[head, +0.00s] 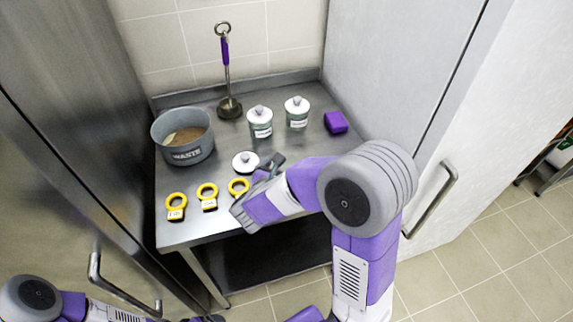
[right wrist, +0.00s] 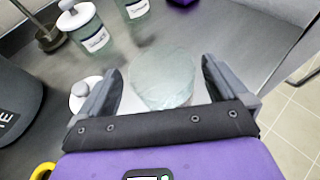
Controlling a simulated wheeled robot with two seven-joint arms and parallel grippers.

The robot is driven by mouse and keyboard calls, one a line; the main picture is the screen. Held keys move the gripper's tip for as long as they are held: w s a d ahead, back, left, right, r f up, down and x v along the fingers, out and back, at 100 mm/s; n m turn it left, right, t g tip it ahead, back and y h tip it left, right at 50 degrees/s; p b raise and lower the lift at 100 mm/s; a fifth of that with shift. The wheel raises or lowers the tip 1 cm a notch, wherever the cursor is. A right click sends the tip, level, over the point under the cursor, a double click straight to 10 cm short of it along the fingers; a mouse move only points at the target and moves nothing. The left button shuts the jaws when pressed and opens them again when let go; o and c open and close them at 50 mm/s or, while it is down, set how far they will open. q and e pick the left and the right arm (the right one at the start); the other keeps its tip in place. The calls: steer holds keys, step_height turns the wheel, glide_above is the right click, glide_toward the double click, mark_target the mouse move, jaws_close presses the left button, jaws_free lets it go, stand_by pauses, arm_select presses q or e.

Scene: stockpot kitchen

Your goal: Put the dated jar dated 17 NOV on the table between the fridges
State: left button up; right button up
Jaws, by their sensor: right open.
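Two lidded glass jars with white labels stand at the back of the steel table (head: 222,222): a left jar (head: 260,124) and a right jar (head: 297,113). Their label print is too small to read. A pale, clear glass jar (right wrist: 162,80) without a visible lid shows between the fingers of my right gripper (right wrist: 165,88) in the right wrist view; no label shows on it. That gripper is open, and I cannot tell whether it touches the glass. A white knobbed lid (head: 245,161) lies beside it. My left arm is at the lower left, its gripper barely at the frame edge.
A grey WASTE pot (head: 184,150) stands at the table's left. A purple-handled tool (head: 226,70) stands behind. A purple block (head: 336,122) is at the right. Several yellow rings with tags (head: 207,193) line the front edge. Fridges (head: 400,90) flank the table.

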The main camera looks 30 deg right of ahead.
steer(key=p+v, duration=0.2)
steer(key=v, duration=0.8)
